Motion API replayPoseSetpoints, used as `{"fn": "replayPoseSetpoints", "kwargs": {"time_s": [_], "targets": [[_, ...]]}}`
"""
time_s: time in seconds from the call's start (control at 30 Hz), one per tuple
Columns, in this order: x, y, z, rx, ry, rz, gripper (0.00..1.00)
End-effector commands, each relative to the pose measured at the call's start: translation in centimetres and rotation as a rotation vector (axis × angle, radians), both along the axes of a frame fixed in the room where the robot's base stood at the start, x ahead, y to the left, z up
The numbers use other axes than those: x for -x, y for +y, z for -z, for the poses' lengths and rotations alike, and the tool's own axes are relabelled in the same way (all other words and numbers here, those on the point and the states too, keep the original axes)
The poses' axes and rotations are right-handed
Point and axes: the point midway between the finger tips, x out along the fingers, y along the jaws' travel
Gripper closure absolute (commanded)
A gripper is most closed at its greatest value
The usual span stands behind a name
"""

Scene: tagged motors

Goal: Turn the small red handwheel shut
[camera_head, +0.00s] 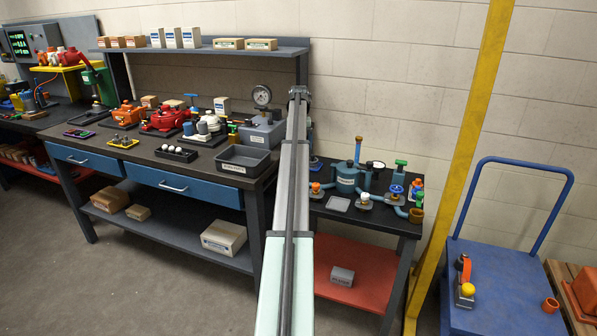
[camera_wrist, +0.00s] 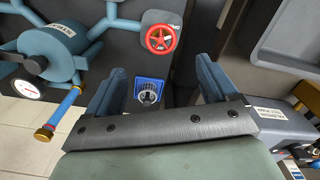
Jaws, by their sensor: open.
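The small red handwheel (camera_wrist: 161,39) shows in the wrist view, above centre. The wheel lies beyond the fingertips in the picture, apart from both. In the head view an orange-red knob (camera_head: 316,187) left of the blue-grey tank (camera_head: 347,178) seems to be the same wheel. My arm hides the fingers there.
In the wrist view, the tank (camera_wrist: 50,48), a gauge (camera_wrist: 27,89) and a copper-ended tube (camera_wrist: 58,113) stand left. A blue dial plate (camera_wrist: 149,91) shows between the fingers. A grey tray (camera_wrist: 290,35) and grey box (camera_wrist: 272,122) are right. A blue handwheel (camera_head: 396,191) stands right of the tank.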

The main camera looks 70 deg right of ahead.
Motion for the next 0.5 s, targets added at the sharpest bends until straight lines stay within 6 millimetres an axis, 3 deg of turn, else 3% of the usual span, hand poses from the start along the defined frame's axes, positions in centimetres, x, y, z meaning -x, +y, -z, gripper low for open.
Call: {"fn": "replayPoseSetpoints", "kwargs": {"time_s": [0.5], "targets": [[-0.1,0.1,8.6,0.001,0.001,0.0,0.14]]}}
